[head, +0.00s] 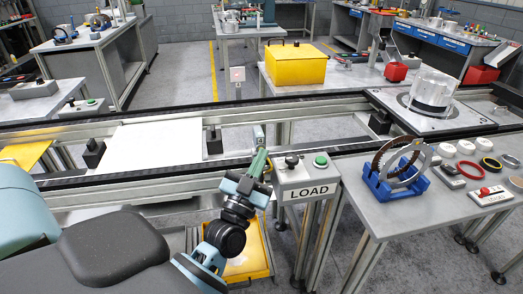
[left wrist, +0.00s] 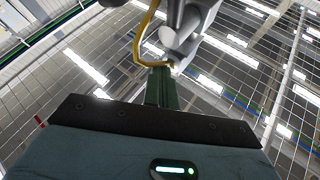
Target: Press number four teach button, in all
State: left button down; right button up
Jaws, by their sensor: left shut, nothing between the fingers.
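My left gripper (head: 258,166) reaches up from the bottom middle, shut and empty, its green fingers together. Just beyond its tips, at the conveyor's near rail, stands a small grey post (head: 259,136) with a mark that looks like a 4. I cannot tell whether the fingertips touch it, and no button is clearly seen on it. In the left wrist view the shut fingers (left wrist: 161,86) point at a grey rounded part (left wrist: 185,38) with a yellow cable (left wrist: 140,40) beside it. My right gripper is not in view.
A LOAD box (head: 306,181) with a green button (head: 321,159) and a black knob (head: 292,161) stands just right of my gripper. A white pallet (head: 155,146) lies on the conveyor. A side table (head: 395,225) at right holds a blue stand (head: 395,185) with rings.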

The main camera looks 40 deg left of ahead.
pick_arm(q)
jog(key=shift+s+d, duration=0.1)
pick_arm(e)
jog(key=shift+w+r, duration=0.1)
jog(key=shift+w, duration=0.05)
pick_arm(q)
jog(key=shift+s+d+p, duration=0.3)
jog(key=shift+s+d, duration=0.2)
jog(key=shift+d, duration=0.1)
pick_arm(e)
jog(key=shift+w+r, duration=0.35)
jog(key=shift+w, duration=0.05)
